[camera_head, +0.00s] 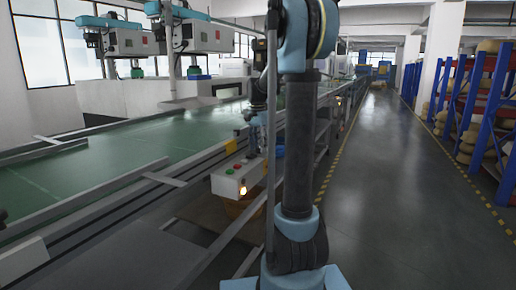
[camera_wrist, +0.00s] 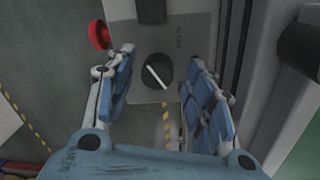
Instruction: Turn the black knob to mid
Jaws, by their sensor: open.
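The black knob (camera_wrist: 157,71) shows in the wrist view as a round dial with a white line across it. The line runs slantwise from upper left to lower right. The knob sits on a grey panel (camera_wrist: 190,30). My gripper (camera_wrist: 160,82) has blue-padded fingers spread wide, one to each side of the knob, with a gap on both sides. Whether the fingertips reach down to the panel is hard to tell. In the head view a control box (camera_head: 238,177) with small buttons and a lit yellow lamp stands beside the conveyor; my arm hides part of it.
A red round button (camera_wrist: 99,34) stands out left of the knob, close to my left finger. A dark block (camera_wrist: 151,10) lies above the knob. The green conveyor (camera_head: 150,150) runs along the left; the aisle floor (camera_head: 400,190) on the right is clear.

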